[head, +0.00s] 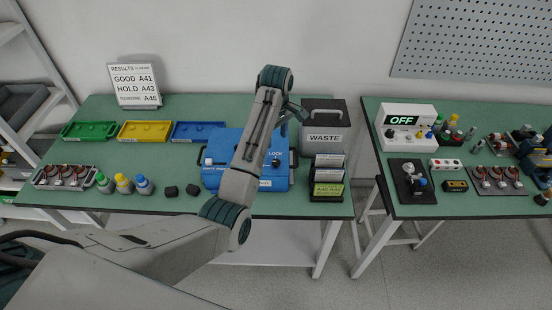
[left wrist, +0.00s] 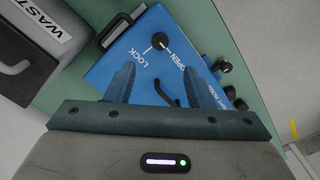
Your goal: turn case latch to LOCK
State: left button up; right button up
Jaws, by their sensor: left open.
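The blue case (head: 222,174) lies on the left green table, partly hidden behind my left arm. It also fills the middle of the left wrist view (left wrist: 110,68). Its latch is a round black knob (left wrist: 160,41) on the lid, with white lines running to the words LOCK and OPEN. The exact direction of the knob's pointer is hard to tell. My left gripper (head: 289,122) is above the case's far right part, fingers apart and empty. In the left wrist view its fingers (left wrist: 163,73) point toward the knob without touching it. My right gripper is not in view.
A grey WASTE bin (head: 325,137) stands close to the case's right, with a stack of labelled holders (head: 328,178) in front. Blue (head: 197,131), yellow (head: 145,131) and green trays (head: 90,131) lie left. Small bottles (head: 124,184) and black blocks (head: 171,191) sit along the front.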

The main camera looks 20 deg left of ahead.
aim_at(276, 162)
pick_arm(q)
notch_tip(276, 162, down, 3)
jog(key=shift+r+b, duration=0.2)
jog(key=shift+b, duration=0.75)
notch_tip(276, 162, down, 6)
jog(key=p, duration=0.2)
jog(key=shift+f+p, duration=0.25)
jog(key=shift+p, duration=0.15)
jog(key=shift+f, duration=0.75)
jog(key=c, duration=1)
